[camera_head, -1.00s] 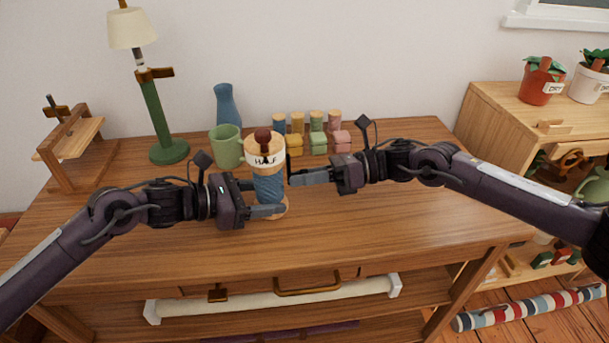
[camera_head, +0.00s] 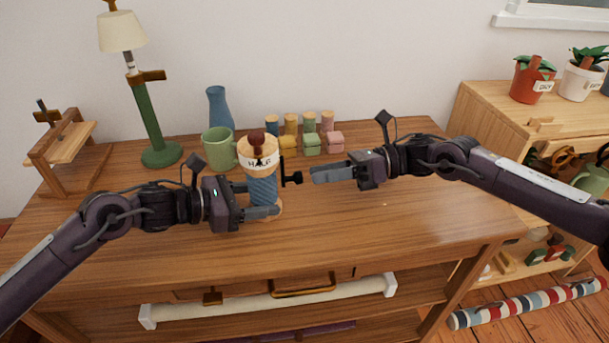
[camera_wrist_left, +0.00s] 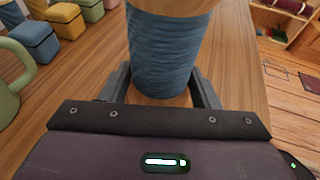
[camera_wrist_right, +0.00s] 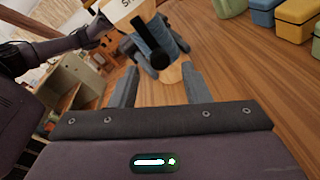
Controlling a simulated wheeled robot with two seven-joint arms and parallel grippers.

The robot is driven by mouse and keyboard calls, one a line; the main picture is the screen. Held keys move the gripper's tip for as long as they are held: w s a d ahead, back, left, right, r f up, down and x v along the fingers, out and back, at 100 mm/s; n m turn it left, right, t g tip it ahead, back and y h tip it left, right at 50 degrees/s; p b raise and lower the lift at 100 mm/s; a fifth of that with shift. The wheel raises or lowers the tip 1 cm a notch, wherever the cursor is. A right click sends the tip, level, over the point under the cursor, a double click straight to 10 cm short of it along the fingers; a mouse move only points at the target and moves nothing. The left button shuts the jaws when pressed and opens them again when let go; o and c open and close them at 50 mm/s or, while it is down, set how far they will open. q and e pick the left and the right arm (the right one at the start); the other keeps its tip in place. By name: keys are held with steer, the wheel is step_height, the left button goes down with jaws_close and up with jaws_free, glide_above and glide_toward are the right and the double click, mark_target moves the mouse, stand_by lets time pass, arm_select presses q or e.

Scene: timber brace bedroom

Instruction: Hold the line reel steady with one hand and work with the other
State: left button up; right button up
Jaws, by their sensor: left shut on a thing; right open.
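The line reel (camera_head: 263,188) stands upright on the table, with blue line wound round a pale wooden body, a labelled top band and a dark red knob. It also shows in the left wrist view (camera_wrist_left: 160,50). My left gripper (camera_head: 262,212) is shut on its blue wound part, low down. A black crank handle (camera_head: 291,179) sticks out of the reel's right side; its dark round end shows in the right wrist view (camera_wrist_right: 160,60). My right gripper (camera_head: 314,174) is open and empty, just right of the crank, its fingers pointing at it and apart from it.
A green mug (camera_head: 220,148) stands close behind the reel, with a blue vase (camera_head: 220,108) further back. Several small coloured blocks and corked spools (camera_head: 311,143) stand behind. A green lamp (camera_head: 150,125) is at the back left. The table's right part (camera_head: 420,205) is clear.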

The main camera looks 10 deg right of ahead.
arm_select(q)
steer(key=shift+s+f, duration=0.1)
steer(key=shift+f, duration=0.3)
arm_select(e)
steer(key=d, duration=0.4)
steer(key=d+r, duration=0.1)
steer(key=d, duration=0.1)
steer(key=shift+s+d, duration=0.15)
steer(key=shift+d, duration=0.25)
steer(key=shift+f, duration=0.1)
arm_select(q)
steer(key=o, duration=1)
steer(key=shift+o, duration=0.2)
steer(key=shift+r, duration=0.15)
steer(key=shift+a+r, duration=0.1)
